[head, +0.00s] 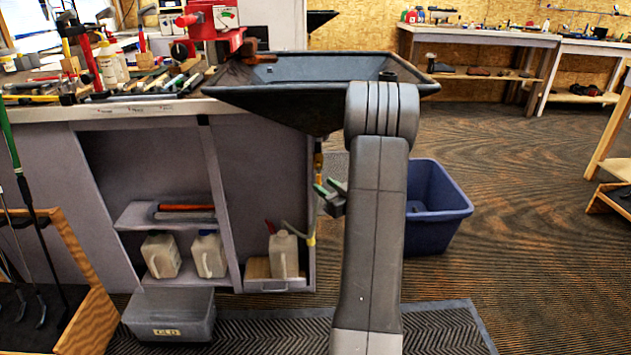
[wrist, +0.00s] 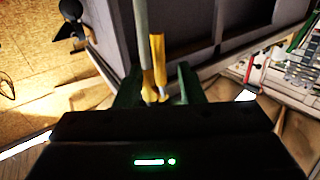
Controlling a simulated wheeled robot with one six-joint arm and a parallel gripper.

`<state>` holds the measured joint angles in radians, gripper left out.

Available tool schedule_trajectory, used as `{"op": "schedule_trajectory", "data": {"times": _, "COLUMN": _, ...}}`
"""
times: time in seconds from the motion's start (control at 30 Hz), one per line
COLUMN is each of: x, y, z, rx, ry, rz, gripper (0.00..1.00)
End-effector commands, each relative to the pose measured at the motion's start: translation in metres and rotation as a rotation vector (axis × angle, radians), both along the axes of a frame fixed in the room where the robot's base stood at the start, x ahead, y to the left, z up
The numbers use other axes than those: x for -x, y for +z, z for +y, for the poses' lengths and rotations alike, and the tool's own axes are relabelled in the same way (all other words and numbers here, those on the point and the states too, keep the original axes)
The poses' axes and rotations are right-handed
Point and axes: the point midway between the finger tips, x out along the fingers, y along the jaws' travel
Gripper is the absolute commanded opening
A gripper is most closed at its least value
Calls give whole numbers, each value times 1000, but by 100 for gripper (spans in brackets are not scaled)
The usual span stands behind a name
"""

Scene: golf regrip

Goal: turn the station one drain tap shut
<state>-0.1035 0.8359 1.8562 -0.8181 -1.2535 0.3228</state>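The drain tap (head: 318,160) sits under the dark sloping trough (head: 290,98), with a yellow-orange body and a thin hose below. In the wrist view a yellow lever (wrist: 157,55) runs roughly alongside a pale tube (wrist: 140,35), near another yellow fitting. My gripper (head: 326,189) is just below and beside the tap in the head view, its green-tipped fingers apart. In the wrist view my gripper (wrist: 157,88) has one dark green finger on each side of the yellow parts. I cannot tell whether either finger touches them. My arm hides the area right of the tap.
A blue bin (head: 435,210) stands right of my arm. A white jug (head: 284,254) stands on the low shelf below the trough, near the hose's yellow end (head: 311,241). The bench (head: 150,112) carries many tools. A dark floor mat (head: 270,330) lies in front; floor at right is clear.

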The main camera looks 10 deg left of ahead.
Motion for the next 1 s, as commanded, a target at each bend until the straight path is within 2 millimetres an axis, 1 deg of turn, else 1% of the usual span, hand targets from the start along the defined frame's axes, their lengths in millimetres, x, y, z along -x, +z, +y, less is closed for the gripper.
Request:
{"op": "schedule_trajectory", "data": {"times": 0.03, "x": -6, "y": -1, "z": 10, "rx": 1, "ry": 3, "rz": -2, "gripper": 35}}
{"op": "schedule_trajectory", "data": {"times": 0.1, "x": -15, "y": -2, "z": 19, "rx": 1, "ry": 3, "rz": -2, "gripper": 35}}
{"op": "schedule_trajectory", "data": {"times": 0.3, "x": -32, "y": -1, "z": 38, "rx": 1, "ry": 0, "rz": -1, "gripper": 35}}
{"op": "schedule_trajectory", "data": {"times": 0.47, "x": -37, "y": 0, "z": 44, "rx": 1, "ry": -1, "rz": 0, "gripper": 35}}
{"op": "schedule_trajectory", "data": {"times": 0.7, "x": -37, "y": 0, "z": 44, "rx": 2, "ry": -1, "rz": 1, "gripper": 35}}
{"op": "schedule_trajectory", "data": {"times": 0.73, "x": -37, "y": 0, "z": 44, "rx": 2, "ry": -1, "rz": 1, "gripper": 33}}
{"op": "schedule_trajectory", "data": {"times": 0.8, "x": -37, "y": 0, "z": 44, "rx": 1, "ry": -1, "rz": 1, "gripper": 20}}
{"op": "schedule_trajectory", "data": {"times": 0.87, "x": -37, "y": 0, "z": 44, "rx": 1, "ry": -1, "rz": 1, "gripper": 8}}
{"op": "schedule_trajectory", "data": {"times": 0.9, "x": -37, "y": 0, "z": 44, "rx": 1, "ry": -1, "rz": 1, "gripper": 0}}
{"op": "schedule_trajectory", "data": {"times": 1.0, "x": -37, "y": 0, "z": 44, "rx": 1, "ry": -1, "rz": 1, "gripper": 0}}
